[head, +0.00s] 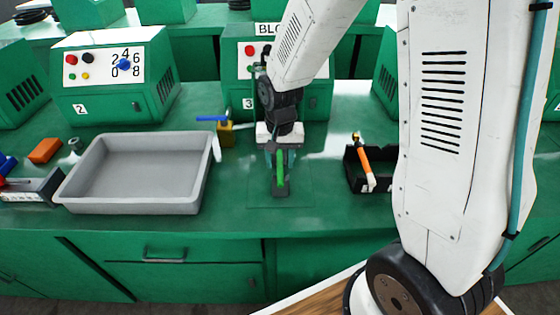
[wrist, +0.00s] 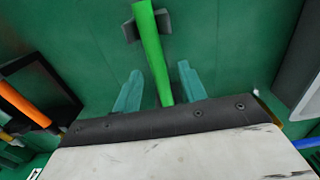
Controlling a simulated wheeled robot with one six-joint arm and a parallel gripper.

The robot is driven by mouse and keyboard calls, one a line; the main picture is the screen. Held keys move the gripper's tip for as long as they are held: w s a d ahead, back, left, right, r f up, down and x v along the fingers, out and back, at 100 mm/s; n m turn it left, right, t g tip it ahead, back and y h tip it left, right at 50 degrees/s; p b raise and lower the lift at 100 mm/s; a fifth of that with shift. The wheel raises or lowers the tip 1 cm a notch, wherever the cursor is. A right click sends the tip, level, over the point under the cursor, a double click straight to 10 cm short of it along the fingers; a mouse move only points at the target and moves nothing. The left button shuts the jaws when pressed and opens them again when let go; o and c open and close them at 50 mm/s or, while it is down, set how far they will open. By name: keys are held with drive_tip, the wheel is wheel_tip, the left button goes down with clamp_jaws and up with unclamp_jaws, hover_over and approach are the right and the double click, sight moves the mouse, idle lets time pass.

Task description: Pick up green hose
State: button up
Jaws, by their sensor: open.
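The green hose (head: 281,168) stands out in front of the machine marked 3, above the green bench, with a small dark grey holder (head: 281,190) at its lower end. In the wrist view the green hose (wrist: 152,50) runs between the two teal fingers, and the dark holder (wrist: 131,31) shows at its far end. My gripper (head: 281,155) is open with its fingers on either side of the hose. In the wrist view my gripper (wrist: 158,85) has a gap between each finger and the hose. The hose's near end is hidden behind the gripper body.
A grey tray (head: 135,205) lies to the left. A black bin (head: 352,172) with an orange-handled tool (head: 364,160) is to the right. A yellow padlock-like item with a blue handle (head: 225,132) stands between tray and gripper. Green machines (head: 115,75) line the back.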

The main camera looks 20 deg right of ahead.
clamp_jaws()
drive_tip(key=shift+r, duration=0.1)
